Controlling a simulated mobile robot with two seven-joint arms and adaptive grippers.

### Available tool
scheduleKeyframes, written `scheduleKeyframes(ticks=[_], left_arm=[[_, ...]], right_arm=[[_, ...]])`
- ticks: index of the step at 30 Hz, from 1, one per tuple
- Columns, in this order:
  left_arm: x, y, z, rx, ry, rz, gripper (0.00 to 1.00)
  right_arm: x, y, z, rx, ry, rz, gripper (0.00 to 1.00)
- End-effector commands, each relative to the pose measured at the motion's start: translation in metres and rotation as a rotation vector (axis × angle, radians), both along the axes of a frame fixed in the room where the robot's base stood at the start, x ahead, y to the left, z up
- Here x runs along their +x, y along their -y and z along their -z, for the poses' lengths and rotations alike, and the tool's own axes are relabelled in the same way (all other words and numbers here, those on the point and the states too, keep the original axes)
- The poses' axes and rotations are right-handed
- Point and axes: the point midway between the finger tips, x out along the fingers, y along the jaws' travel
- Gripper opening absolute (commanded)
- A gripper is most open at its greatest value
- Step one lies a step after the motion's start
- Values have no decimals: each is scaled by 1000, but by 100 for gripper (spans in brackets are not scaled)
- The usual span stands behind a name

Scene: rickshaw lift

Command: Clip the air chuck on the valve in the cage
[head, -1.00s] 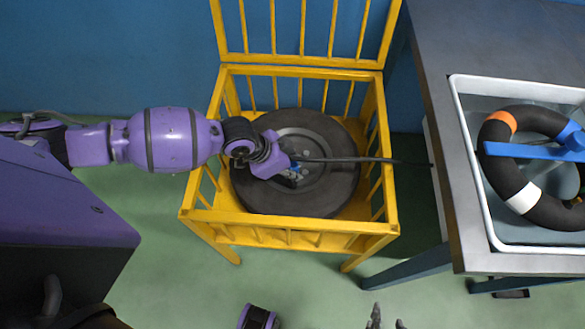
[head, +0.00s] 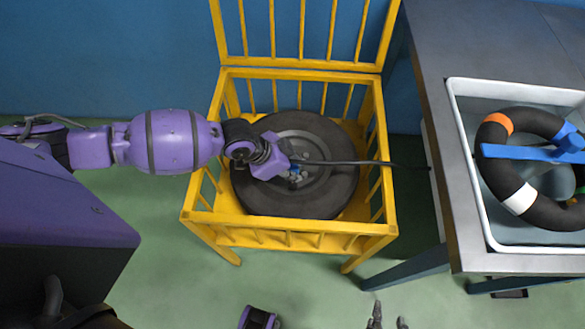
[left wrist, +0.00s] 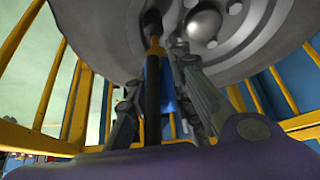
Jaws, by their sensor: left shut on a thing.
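The yellow cage (head: 290,72) stands with its barred lid up, and a dark wheel (head: 325,195) with a grey hub lies inside it. My left gripper (head: 293,172) is over the hub, shut on the blue air chuck (head: 296,170). In the left wrist view, the chuck (left wrist: 167,85) sits between the fingers, close to the wheel's metal face (left wrist: 120,28), with the black hose (left wrist: 152,95) beside it. I cannot make out the valve or whether the chuck touches it. My right gripper (head: 388,317) is at the bottom edge, its fingertips apart and empty.
The hose (head: 350,162) runs right over the cage rim towards the grey table (head: 440,130). On the table, a white basin (head: 468,170) holds a dark ring (head: 505,180) with orange and white bands and a blue bar (head: 520,152). Green floor in front is mostly clear.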

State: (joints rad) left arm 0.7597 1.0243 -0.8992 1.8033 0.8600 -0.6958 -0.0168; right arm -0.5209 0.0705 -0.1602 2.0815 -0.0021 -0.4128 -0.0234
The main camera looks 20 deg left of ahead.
Motion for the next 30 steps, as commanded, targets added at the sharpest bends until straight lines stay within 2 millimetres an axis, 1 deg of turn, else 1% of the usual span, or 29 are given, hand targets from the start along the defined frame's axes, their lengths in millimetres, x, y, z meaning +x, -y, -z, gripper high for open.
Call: scheduleKeyframes(ticks=[16,24,30], left_arm=[[0,0,1,0,2,0,0],[1,0,0,-1,2,0,0],[0,0,1,-1,1,1,0]], right_arm=[[0,0,-1,0,1,0,40],[3,0,-6,0,7,0,40],[3,0,-6,0,7,0,40]])
